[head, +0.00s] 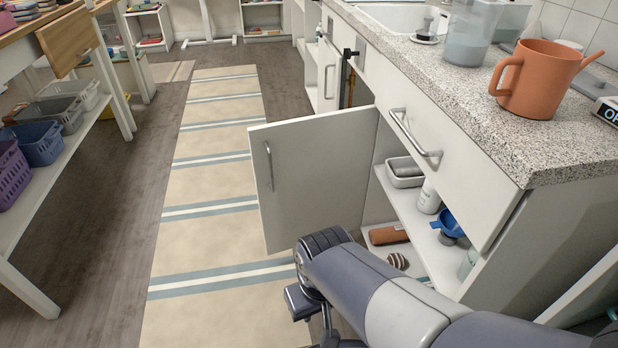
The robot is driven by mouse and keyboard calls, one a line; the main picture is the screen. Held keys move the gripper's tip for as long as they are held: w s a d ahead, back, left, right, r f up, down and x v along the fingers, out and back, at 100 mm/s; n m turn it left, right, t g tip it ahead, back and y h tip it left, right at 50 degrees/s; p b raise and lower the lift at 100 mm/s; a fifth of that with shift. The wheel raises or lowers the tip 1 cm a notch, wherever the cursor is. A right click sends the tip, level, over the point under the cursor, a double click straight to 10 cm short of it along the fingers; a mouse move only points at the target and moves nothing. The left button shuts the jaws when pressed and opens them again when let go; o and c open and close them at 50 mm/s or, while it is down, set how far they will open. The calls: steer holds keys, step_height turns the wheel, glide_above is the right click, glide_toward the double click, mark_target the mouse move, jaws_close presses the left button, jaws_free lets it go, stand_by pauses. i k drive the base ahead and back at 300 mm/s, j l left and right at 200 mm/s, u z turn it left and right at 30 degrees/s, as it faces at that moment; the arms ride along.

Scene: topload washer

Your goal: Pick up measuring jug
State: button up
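A clear, see-through container that looks like the measuring jug (468,38) stands upright on the speckled counter at the top right, with its top cut off by the picture edge. It holds a pale grey-blue content. A terracotta watering can (537,82) stands in front of it to the right. My gripper (312,308) is low in the picture, in front of the open cabinet door and well below and left of the jug, apart from it. Its fingertips are partly cut off and turned away, so I cannot tell whether it is open or shut.
The cabinet door (312,178) stands open into the aisle; shelves inside hold a tray, a bottle and a blue funnel. A sink (405,18) lies behind the counter (520,140). A striped runner (215,190) covers clear floor; baskets (40,143) on a shelf stand at left.

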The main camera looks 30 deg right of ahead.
mark_target(473, 24)
steer(key=z, duration=1.55)
